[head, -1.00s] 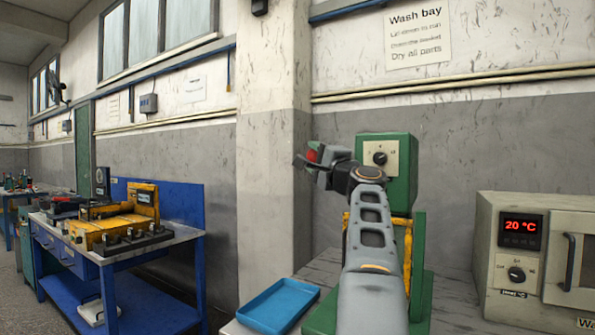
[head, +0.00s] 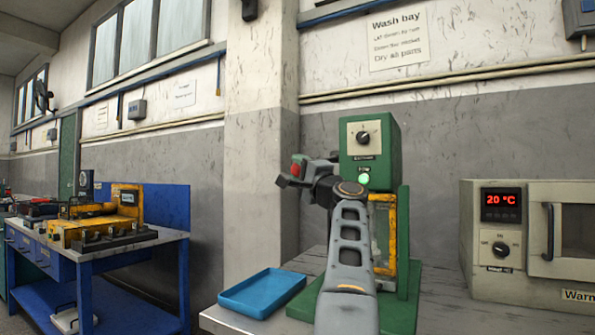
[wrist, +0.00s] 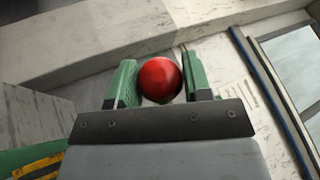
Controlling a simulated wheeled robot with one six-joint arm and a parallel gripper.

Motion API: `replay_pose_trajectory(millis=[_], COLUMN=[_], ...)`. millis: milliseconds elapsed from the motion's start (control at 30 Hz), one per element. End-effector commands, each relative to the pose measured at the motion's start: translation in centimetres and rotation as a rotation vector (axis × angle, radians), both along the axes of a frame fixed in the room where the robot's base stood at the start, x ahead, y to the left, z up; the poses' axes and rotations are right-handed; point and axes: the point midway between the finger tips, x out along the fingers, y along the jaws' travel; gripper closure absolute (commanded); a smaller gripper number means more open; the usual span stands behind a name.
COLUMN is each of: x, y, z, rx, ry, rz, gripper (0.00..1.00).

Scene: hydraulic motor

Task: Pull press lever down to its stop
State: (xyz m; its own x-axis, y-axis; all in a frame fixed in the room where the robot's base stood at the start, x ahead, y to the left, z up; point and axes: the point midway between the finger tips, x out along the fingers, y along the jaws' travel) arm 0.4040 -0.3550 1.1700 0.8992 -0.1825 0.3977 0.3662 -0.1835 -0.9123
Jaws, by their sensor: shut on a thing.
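The green press (head: 370,135) stands on the bench ahead, with a dial on its head and a yellow guard frame (head: 385,235) below. Its lever shows as a red ball knob (head: 297,168) left of the press head. My gripper (head: 292,176) is at the knob, and my arm covers part of the press. In the wrist view the red knob (wrist: 160,79) sits between the two green-padded fingers (wrist: 158,85), which are closed on it. The lever's rod is mostly hidden.
A blue tray (head: 262,293) lies on the bench (head: 240,320) left of the press. An oven (head: 530,240) reading 20 °C stands to the right. A blue workbench (head: 110,265) with a yellow fixture is farther left. A green lamp (head: 363,178) is lit on the press.

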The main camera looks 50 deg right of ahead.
Motion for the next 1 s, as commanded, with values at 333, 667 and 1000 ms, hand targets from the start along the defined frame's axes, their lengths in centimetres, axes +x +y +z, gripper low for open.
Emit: replay_pose_trajectory(millis=[333, 667, 1000], x=[0.2, 0.1, -0.9], y=[-0.4, -0.2, 0.0], z=[-0.4, -0.3, -0.8], rx=[0.01, 0.006, 0.004], ry=[0.004, 0.004, 0.003], rz=[-0.003, -0.001, -0.003], gripper=[0.54, 0.3, 0.3])
